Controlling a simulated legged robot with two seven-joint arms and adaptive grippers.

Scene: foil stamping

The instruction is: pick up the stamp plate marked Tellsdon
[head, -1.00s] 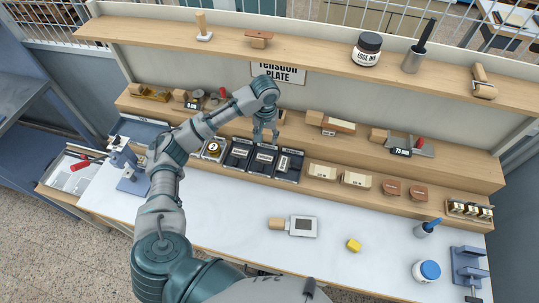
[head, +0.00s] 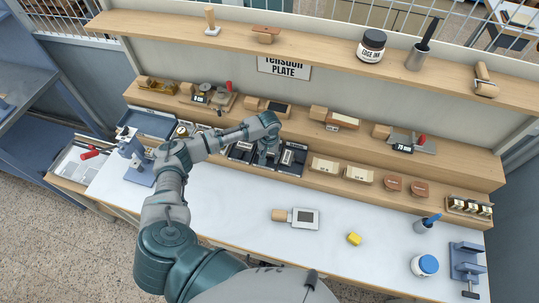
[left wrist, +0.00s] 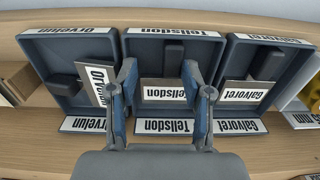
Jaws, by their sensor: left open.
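The Tellsdon stamp plate (left wrist: 165,92) lies in the middle dark tray (left wrist: 172,33) in the left wrist view. In the head view the left gripper (head: 267,157) covers most of the middle tray. My right gripper is not in view.
The Orvelun plate (left wrist: 98,80) lies tilted in one neighbouring tray, the Galvoret plate (left wrist: 245,92) in the other. Wooden blocks (head: 323,166) stand to the right on the ledge. A wooden-handled tool (head: 304,218) and a yellow block (head: 354,238) lie on the white worktop, which has free room.

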